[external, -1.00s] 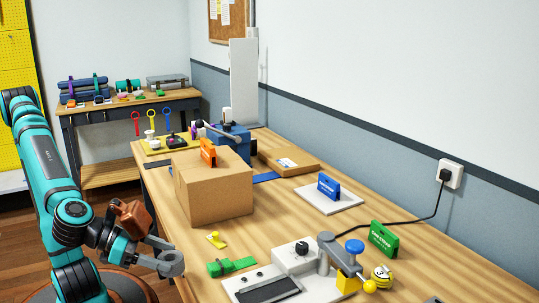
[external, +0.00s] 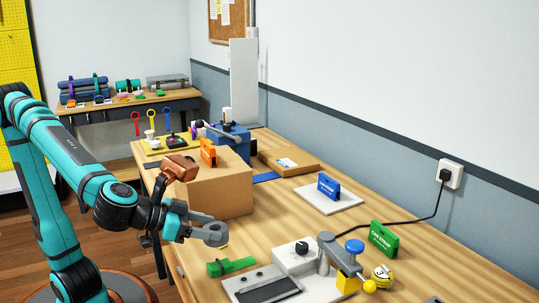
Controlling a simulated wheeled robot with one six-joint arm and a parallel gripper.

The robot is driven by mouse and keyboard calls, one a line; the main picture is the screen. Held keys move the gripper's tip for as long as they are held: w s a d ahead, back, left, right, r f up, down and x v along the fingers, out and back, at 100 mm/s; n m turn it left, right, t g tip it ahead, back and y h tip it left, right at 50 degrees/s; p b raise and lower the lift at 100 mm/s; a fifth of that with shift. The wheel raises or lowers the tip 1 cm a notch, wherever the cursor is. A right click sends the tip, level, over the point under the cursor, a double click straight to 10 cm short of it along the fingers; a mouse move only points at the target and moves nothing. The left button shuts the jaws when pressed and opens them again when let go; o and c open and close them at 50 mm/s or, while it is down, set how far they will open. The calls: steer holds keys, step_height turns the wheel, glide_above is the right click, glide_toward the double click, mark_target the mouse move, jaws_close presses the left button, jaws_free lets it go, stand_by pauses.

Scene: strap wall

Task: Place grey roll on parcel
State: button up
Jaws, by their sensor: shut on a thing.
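A grey roll (external: 215,234) is held at the end of my gripper (external: 198,228), which is shut on it. The roll is in the air over the front left edge of the table, in front of the big box. A large cardboard box (external: 222,192) stands on the table with an orange case (external: 208,152) on top. Behind it lies a flat cardboard parcel (external: 288,161) with a white and blue label. Its top looks mostly clear. Which of the two boxes is the task's parcel I cannot tell for sure.
A grey machine (external: 297,262) stands at the front, with a green block (external: 231,266) beside it. A blue case (external: 328,187) sits on a white pad, and a green case (external: 383,238) stands to the right. A black cable crosses to the wall socket (external: 450,174).

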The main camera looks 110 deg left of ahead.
steer(key=w+a+r+n+g+y, duration=0.1)
steer(key=w+a+r+n+g, duration=0.1)
steer(key=w+a, duration=0.35)
steer(key=w+a+r+n+g+y, duration=0.1)
steer(key=w+a+r+n+y, duration=0.1)
steer(key=a, duration=0.7)
steer(key=r+n+g+y, duration=0.1)
steer(key=n+g+y, duration=0.1)
steer(key=n+g, duration=0.75)
glide_above(288, 159)
steer(key=shift+m, duration=0.35)
steer(key=shift+d+f, duration=0.1)
steer(key=shift+f, duration=4.7)
steer(key=shift+f, duration=0.1)
steer(key=o, duration=1)
